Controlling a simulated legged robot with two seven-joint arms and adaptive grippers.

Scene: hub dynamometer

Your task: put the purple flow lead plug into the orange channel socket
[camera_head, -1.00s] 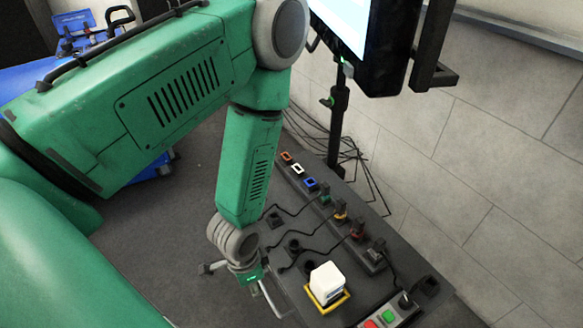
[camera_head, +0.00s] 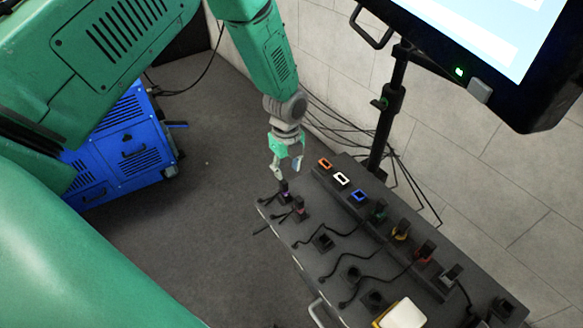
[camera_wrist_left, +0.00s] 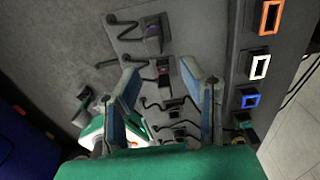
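The purple plug (camera_head: 284,190) stands in a dark holder at the far left end of the bench, its lead trailing left. It also shows near the top of the left wrist view (camera_wrist_left: 152,38). The orange channel socket (camera_head: 325,163) is the end one on the raised strip; it also shows at the wrist view's upper right (camera_wrist_left: 270,17), looking empty. My left gripper (camera_head: 286,172) is just above and behind the purple plug in the head view. My right gripper is not in view.
A pinkish plug (camera_head: 299,208) stands beside the purple one. White (camera_head: 341,179) and blue (camera_head: 359,195) sockets follow the orange one, then several plugged leads. A monitor (camera_head: 490,50) on a black stand (camera_head: 389,100) is at upper right. A blue cabinet (camera_head: 125,145) stands left.

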